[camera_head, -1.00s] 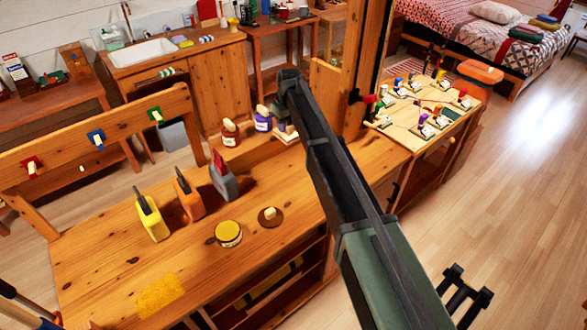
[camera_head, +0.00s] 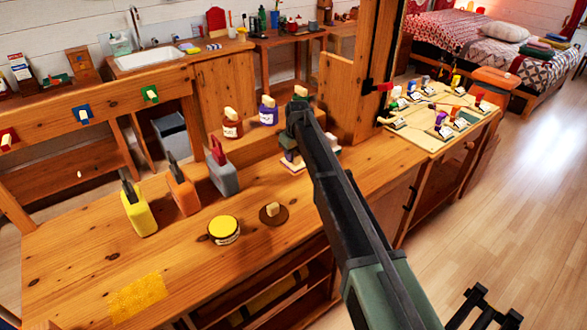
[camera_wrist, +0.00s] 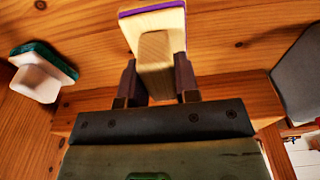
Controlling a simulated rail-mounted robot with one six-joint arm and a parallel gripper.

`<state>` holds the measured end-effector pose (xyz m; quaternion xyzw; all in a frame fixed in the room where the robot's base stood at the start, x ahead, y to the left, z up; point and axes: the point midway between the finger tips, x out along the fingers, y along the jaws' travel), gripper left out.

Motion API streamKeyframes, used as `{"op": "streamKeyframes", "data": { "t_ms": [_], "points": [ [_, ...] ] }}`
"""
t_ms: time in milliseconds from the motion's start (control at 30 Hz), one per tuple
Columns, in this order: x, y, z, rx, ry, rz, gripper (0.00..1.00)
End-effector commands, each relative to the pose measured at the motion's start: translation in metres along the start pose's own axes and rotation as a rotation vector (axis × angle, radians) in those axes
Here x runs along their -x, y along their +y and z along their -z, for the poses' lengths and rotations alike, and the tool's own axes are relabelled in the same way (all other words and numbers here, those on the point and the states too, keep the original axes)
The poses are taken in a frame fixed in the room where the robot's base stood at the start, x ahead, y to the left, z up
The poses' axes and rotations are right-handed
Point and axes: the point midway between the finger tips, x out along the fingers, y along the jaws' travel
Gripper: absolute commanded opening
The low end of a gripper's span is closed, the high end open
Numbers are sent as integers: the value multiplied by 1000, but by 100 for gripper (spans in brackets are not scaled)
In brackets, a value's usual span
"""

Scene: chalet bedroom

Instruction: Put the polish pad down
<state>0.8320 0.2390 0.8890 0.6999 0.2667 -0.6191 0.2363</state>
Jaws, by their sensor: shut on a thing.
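My gripper (camera_wrist: 157,82) is shut on the wooden handle of the polish pad (camera_wrist: 172,22), a pale board with a purple edge, in the wrist view. The pad shows over the bench top; whether it touches cannot be told. A second pad (camera_wrist: 38,78), green-edged with a pale handle, lies to its left in that view. In the head view my gripper (camera_head: 298,128) is low over the far right part of the wooden bench (camera_head: 185,238). Pale pad edges (camera_head: 291,163) show beside it, partly hidden by my arm.
Yellow (camera_head: 140,214), orange (camera_head: 182,194) and grey (camera_head: 223,178) cans line the bench. A yellow tin (camera_head: 224,231) and a brown round pad (camera_head: 273,213) lie nearer. The front left is mostly clear.

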Motion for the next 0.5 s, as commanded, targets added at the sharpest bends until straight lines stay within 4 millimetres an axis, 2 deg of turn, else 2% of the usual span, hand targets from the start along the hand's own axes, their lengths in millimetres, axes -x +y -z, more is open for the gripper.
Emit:
{"op": "streamKeyframes", "data": {
  "t_ms": [33, 100, 300, 467, 500],
  "points": [
    [-23, 0, -3, 0, 0, 0, 10],
    [-31, 0, -4, 0, 0, 0, 10],
    [-25, 0, -3, 0, 0, 0, 11],
    [-30, 0, -4, 0, 0, 0, 10],
    [-30, 0, -4, 0, 0, 0, 33]
  ]
}}
